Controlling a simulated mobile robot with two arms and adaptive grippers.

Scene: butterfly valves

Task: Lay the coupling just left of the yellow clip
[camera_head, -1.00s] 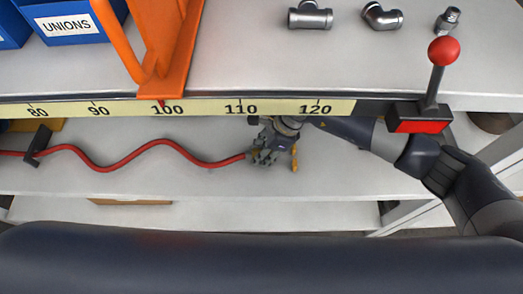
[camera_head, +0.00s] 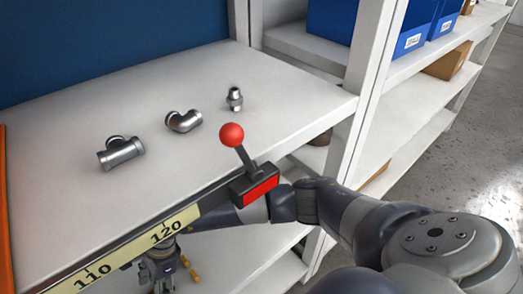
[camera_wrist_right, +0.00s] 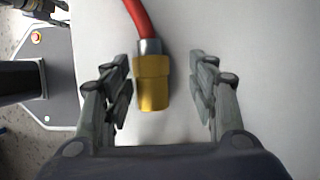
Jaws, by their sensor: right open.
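The brass hose coupling (camera_wrist_right: 153,85) shows in the right wrist view, on the end of a red hose (camera_wrist_right: 139,17) over a pale surface. My right gripper (camera_wrist_right: 169,88) is open, with one finger on each side of the coupling and a gap on both sides. In the head view my right gripper (camera_head: 165,272) is below the bench edge, and the coupling cannot be made out there. No yellow clip can be made out in the current views. My left gripper is out of view.
A tee (camera_head: 121,153), an elbow (camera_head: 184,120) and a small fitting (camera_head: 235,98) lie on the bench top (camera_head: 75,190). A red-knobbed lever (camera_head: 232,135) stands at the front edge beside a yellow scale (camera_head: 130,252). A white shelf upright (camera_head: 368,85) is at the right.

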